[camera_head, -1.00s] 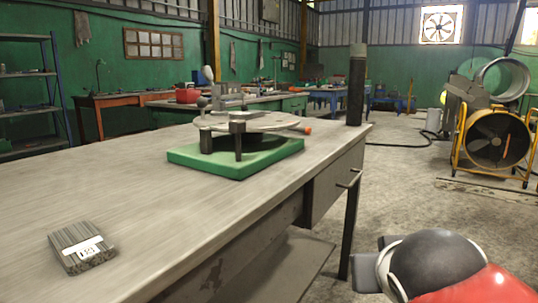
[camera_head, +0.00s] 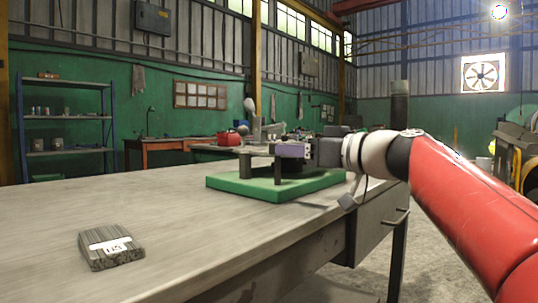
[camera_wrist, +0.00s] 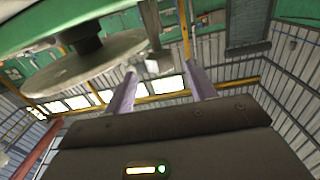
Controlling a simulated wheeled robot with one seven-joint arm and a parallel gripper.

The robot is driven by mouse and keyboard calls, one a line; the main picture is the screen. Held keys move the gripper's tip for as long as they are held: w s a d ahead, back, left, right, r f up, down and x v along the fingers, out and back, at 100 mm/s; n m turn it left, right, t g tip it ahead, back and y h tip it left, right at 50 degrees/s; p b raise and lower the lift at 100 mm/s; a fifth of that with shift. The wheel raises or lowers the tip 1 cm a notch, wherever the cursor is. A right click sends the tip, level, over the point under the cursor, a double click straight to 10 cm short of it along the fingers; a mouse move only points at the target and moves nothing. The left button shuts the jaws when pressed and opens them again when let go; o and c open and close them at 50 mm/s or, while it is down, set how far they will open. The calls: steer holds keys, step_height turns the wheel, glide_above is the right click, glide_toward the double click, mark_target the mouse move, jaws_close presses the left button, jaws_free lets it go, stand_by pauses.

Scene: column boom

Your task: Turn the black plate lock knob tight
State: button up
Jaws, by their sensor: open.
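The turntable fixture stands on a green base (camera_head: 230,184) on the workbench, with dark posts (camera_head: 246,165) under its round plate. My gripper (camera_head: 281,151) is at the fixture's near side at plate height and hides much of it. In the wrist view the round grey plate (camera_wrist: 75,70) lies left of my gripper (camera_wrist: 158,70), above it a dark hub (camera_wrist: 86,42). The lilac fingers are apart. A dark upright post (camera_wrist: 151,22) and a small grey block (camera_wrist: 152,66) show between and beyond the fingertips. I cannot clearly pick out the black lock knob or see contact.
A dark upright cylinder (camera_head: 399,103) stands at the far right corner. A blue shelf (camera_head: 65,116) is at the back left.

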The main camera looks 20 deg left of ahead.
mark_target(273, 146)
steer(key=p+x, duration=0.1)
steer(key=x, duration=0.6)
steer(key=shift+w+a+r+p, duration=0.1)
steer(key=shift+w+a+p, duration=0.05)
steer(key=shift+a+p, duration=0.2)
steer(key=shift+c, duration=0.5)
steer(key=c, duration=0.9)
steer(key=shift+m+t+h+b, duration=0.3)
steer(key=shift+t+b, duration=0.05)
steer(key=shift+t, duration=0.05)
steer(key=shift+w+d+m+t+h, duration=0.1)
steer(key=shift+m+t+h, duration=0.2)
steer(key=shift+m+t, duration=0.25)
steer(key=o, duration=1)
steer(key=shift+d, duration=0.1)
